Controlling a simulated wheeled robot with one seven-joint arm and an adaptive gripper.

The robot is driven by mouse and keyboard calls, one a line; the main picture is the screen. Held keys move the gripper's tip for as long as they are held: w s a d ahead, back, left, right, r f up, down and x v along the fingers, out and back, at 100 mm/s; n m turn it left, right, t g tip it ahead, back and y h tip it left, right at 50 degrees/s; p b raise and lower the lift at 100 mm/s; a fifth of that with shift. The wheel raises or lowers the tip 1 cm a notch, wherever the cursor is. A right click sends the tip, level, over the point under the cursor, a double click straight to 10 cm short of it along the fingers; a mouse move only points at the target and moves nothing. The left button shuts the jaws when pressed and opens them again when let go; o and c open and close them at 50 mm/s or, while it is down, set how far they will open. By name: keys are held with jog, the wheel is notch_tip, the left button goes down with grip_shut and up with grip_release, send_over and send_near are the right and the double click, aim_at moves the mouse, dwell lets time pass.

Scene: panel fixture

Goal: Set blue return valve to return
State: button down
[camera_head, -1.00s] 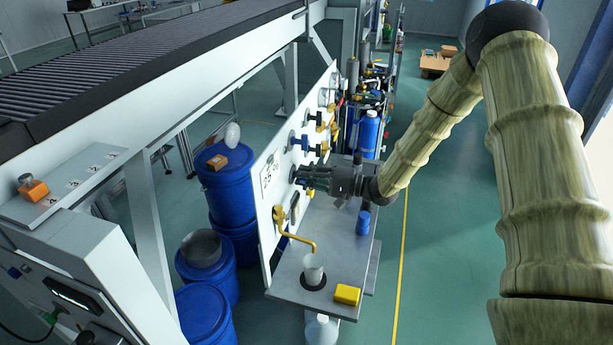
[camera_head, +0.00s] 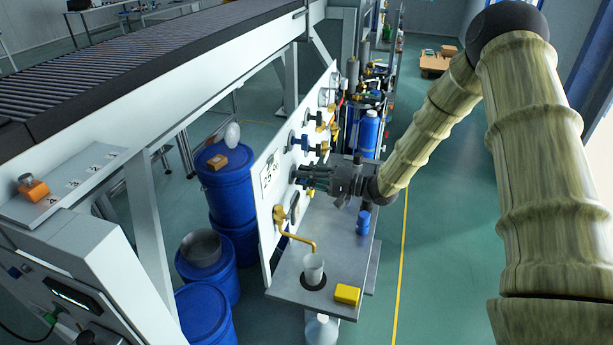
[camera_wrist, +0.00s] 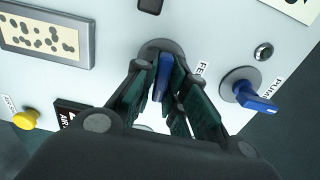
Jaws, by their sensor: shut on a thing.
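My gripper (camera_head: 305,178) is at the white panel (camera_head: 268,184) in the head view. In the wrist view my gripper (camera_wrist: 164,86) has its dark fingers on both sides of a blue valve handle (camera_wrist: 163,77), shut on it. The handle is on a round grey base on the panel and points roughly down the picture. A label beside it starts with "FE"; the rest is hidden by a finger. A second blue handle (camera_wrist: 254,98) sits to the right, tilted, by a label starting "PUM". I cannot read any return marking.
A yellow knob (camera_wrist: 25,119) and a dark "AIR" label lie at the left in the wrist view. In the head view a grey shelf (camera_head: 335,258) below my gripper carries a white cup (camera_head: 314,267), a blue cup (camera_head: 363,222) and a yellow block (camera_head: 347,294). Blue drums (camera_head: 228,185) stand left.

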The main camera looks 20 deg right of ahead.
jog(key=shift+f, duration=0.1)
dwell(0.7)
jog(key=c, duration=1.5)
grip_release()
jog(key=v, duration=1.2)
